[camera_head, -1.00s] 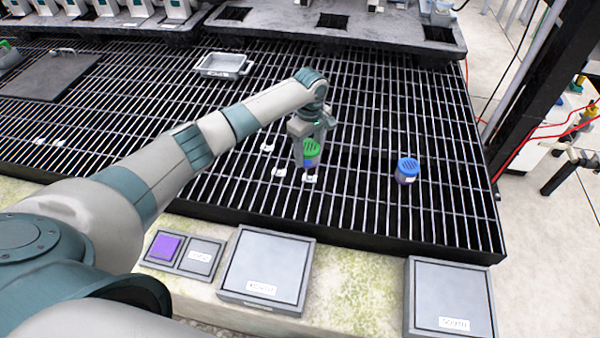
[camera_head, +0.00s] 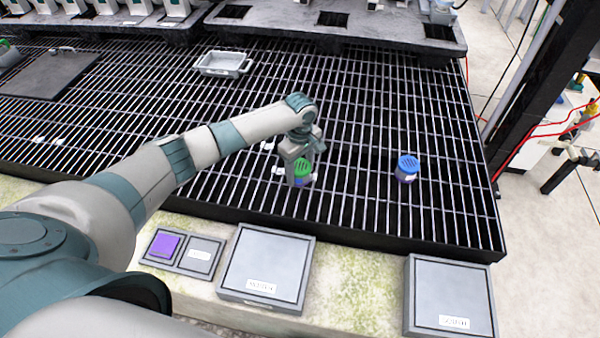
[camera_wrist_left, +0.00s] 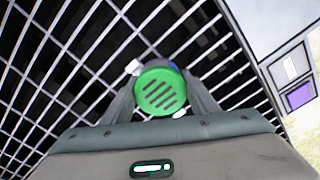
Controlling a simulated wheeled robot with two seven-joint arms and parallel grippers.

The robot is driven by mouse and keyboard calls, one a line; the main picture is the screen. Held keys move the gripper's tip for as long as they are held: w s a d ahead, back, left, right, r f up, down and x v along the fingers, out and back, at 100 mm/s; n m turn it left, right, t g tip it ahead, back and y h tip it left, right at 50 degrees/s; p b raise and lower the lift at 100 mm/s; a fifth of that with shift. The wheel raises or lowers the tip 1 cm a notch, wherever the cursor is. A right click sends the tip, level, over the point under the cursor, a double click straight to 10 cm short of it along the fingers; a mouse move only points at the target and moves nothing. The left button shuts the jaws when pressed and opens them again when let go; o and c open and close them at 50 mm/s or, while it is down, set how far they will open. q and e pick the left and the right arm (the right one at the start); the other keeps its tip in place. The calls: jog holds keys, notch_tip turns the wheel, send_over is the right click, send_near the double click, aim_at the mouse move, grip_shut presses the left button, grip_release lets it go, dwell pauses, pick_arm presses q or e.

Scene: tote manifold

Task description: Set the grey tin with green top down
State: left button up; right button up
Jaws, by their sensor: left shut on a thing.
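The tin with a green slotted top (camera_head: 302,167) is held by my left gripper (camera_head: 298,172) over the front part of the dark grating. In the left wrist view the green top (camera_wrist_left: 160,90) sits between the two fingers of my left gripper (camera_wrist_left: 162,100), which is shut on it. The tin's body is mostly hidden by its top and the fingers. I cannot tell whether its base touches the grating. My right gripper does not show.
A tin with a blue top (camera_head: 407,168) stands on the grating (camera_head: 350,110) to the right. A grey tray (camera_head: 223,63) lies farther back. Labelled grey pads (camera_head: 265,265) (camera_head: 450,295) and a purple square (camera_head: 164,246) lie along the front ledge.

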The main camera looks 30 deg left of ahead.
aim_at(300, 166)
pick_arm(q)
jog(key=shift+f, duration=0.4)
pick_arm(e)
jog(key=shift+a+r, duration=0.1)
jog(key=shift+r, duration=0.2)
pick_arm(q)
jog(key=shift+f, duration=0.1)
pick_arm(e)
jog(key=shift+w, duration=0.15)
pick_arm(q)
jog(key=o, duration=1.1)
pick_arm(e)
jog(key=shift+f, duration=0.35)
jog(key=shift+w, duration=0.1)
pick_arm(q)
jog(key=shift+r, duration=0.75)
notch_tip(300, 166, up, 11)
jog(key=shift+f+p, duration=0.15)
jog(key=shift+p, duration=0.65)
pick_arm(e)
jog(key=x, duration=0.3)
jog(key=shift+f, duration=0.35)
